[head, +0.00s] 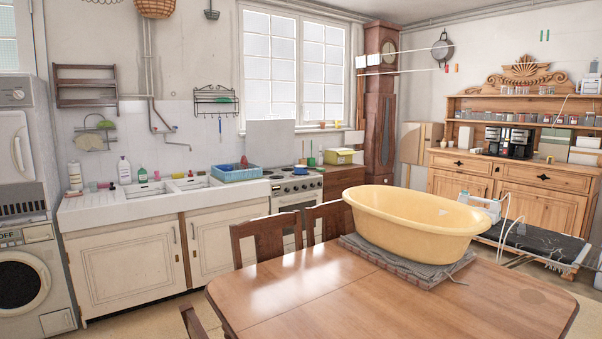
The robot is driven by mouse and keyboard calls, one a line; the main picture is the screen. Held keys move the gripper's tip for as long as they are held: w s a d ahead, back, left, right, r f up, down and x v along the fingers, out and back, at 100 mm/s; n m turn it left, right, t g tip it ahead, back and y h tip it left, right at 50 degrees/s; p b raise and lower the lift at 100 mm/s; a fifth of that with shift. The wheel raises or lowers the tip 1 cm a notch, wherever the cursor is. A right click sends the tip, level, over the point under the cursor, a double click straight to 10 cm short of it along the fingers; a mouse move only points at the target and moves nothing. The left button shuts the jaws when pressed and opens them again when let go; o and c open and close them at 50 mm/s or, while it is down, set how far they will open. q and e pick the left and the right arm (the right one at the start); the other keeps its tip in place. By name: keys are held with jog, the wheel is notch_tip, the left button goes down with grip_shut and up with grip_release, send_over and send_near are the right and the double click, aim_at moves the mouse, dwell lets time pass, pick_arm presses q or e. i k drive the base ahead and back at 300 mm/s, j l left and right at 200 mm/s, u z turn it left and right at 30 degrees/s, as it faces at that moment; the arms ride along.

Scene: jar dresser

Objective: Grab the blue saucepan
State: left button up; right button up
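A grey pan (443,49) hangs high on the right wall. The clearest blue thing is a rectangular basin (234,174) on the counter beside the sink, with a pink object (244,161) at it. Neither of my grippers shows.
A wooden table (290,300) fills the foreground, with a large yellow tub (415,222) on folded grey cloth (400,262). Chairs (262,240) stand between the table and the stove. Some floor shows at lower left.

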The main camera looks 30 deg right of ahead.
aim_at(298, 169)
jog(key=i+j+u, duration=0.15)
jog(key=i+j, duration=0.4)
jog(key=i, duration=0.3)
jog(key=i+j, duration=0.1)
jog(key=i, duration=0.35)
jog(key=i+j, duration=0.15)
jog(key=i, duration=0.35)
jog(key=i+j, duration=0.15)
jog(key=i, duration=0.3)
jog(key=i+z, duration=0.2)
jog(key=i, duration=0.75)
jog(key=i+j+z, duration=0.15)
jog(key=i, duration=0.75)
jog(key=i+l+z, duration=0.15)
jog(key=i+z, duration=0.65)
jog(key=i, duration=0.15)
jog(key=i+j+z, duration=0.2)
jog(key=i+z, duration=0.15)
jog(key=i, duration=0.15)
jog(key=i+j+z, duration=0.25)
jog(key=i+z, duration=0.15)
jog(key=i+l+z, duration=0.35)
jog(key=i, duration=0.25)
jog(key=i+z, duration=0.3)
jog(key=i, duration=0.3)
jog(key=i+j+z, duration=0.1)
jog(key=i+z, duration=0.25)
jog(key=i, duration=0.3)
